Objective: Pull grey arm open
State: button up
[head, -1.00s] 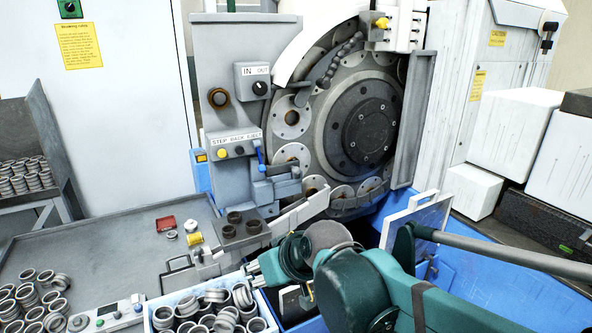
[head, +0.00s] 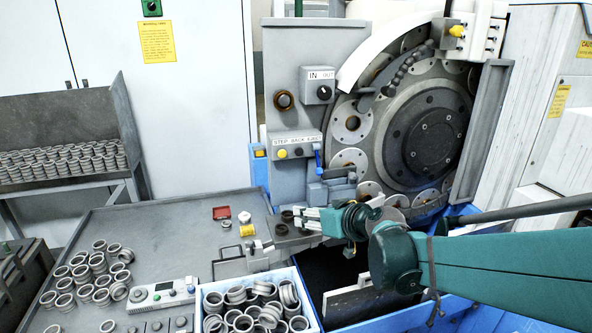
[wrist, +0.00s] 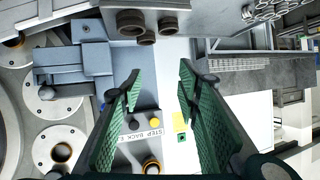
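The grinder's front (head: 345,190) carries a blue-grey clamp block with a blue lever, beside a large dark wheel. A pale grey arm runs in front of it in the earlier head view; now my gripper (head: 303,220) largely covers that place, and only a pale piece (head: 374,201) shows behind. In the wrist view my gripper (wrist: 158,85) has its two green fingers wide apart with nothing held between them. The blue-grey block (wrist: 85,62) lies left of the fingers there. I cannot tell whether a finger touches the grey arm.
Brown rings (wrist: 140,22) stand near the fingertips. A white bin (head: 209,288) of rings stands in front. A panel with buttons (head: 297,145) rises behind.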

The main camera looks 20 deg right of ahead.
jog(key=w+d+r+t+p, duration=0.1)
jog(key=w+d+t+p, duration=0.15)
jog(key=w+d, duration=0.7)
jog(key=m+t+h, duration=0.2)
jog(key=t+h, duration=0.1)
send_near(354, 178)
jog(key=w+a, duration=0.2)
jog(key=w, duration=0.2)
jog(key=shift+s+d+h+p, duration=0.1)
jog(key=shift+d+h+p, duration=0.35)
jog(key=shift+d, duration=0.4)
jog(key=shift+w, duration=3.9)
grip_shut()
